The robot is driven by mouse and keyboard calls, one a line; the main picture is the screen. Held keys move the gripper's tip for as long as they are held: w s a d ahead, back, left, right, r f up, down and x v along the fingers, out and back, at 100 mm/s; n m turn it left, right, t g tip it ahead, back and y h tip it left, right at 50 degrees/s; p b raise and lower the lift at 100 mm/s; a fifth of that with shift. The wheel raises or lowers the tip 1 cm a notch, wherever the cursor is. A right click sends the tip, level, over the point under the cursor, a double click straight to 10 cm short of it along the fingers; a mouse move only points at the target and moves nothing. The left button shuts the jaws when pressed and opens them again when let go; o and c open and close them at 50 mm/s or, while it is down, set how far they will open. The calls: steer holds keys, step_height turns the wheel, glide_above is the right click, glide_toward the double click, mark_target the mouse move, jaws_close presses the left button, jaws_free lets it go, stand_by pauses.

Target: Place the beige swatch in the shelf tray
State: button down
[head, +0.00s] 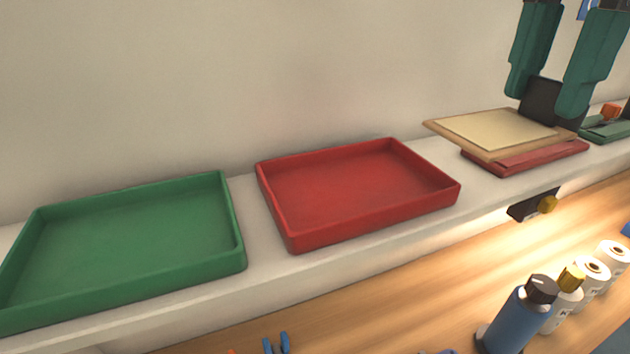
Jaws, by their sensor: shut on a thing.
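The beige swatch (492,129) is a flat pale panel with a tan wooden border, at the right of the head view. A black block (541,100) stands at its right end. My gripper (545,101), with two teal fingers, is shut on this black block, at the swatch's right end. The swatch overhangs a flat red piece (530,158) on the shelf; I cannot tell whether they touch. An empty red tray (360,190) sits on the shelf in the middle, left of the swatch. An empty green tray (125,240) sits further left.
The pale shelf (256,215) runs along the wall. Another green item (607,131) with something orange lies at the far right. Below, the wooden surface (410,300) holds a blue bottle (513,318) and several white cylinders (592,272). A dark fixture (530,207) hangs under the shelf edge.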

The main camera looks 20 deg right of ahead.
steer(key=w+a+f+p, duration=0.1)
steer(key=w+f, duration=0.1)
steer(key=w, duration=0.2)
steer(key=w+a+f+p, duration=0.1)
steer(key=w+f, duration=0.2)
steer(key=w, duration=0.1)
steer(key=w+a+f+p, duration=0.2)
steer(key=w+f, duration=0.1)
steer(key=w, duration=0.1)
steer(key=shift+a, duration=0.1)
steer(key=shift+w+a+f+p, duration=0.1)
steer(key=shift+w+f+p, duration=0.2)
steer(key=shift+w+f, duration=0.25)
steer(key=shift+w+a+f+p, duration=0.1)
steer(key=shift+f+p, duration=0.2)
steer(key=shift+f, duration=1.55)
steer(key=shift+f, duration=0.1)
steer(key=c, duration=0.8)
jaws_free()
steer(key=shift+o, duration=0.2)
step_height(320, 180, up, 12)
steer(key=b, duration=0.1)
steer(key=shift+b, duration=0.4)
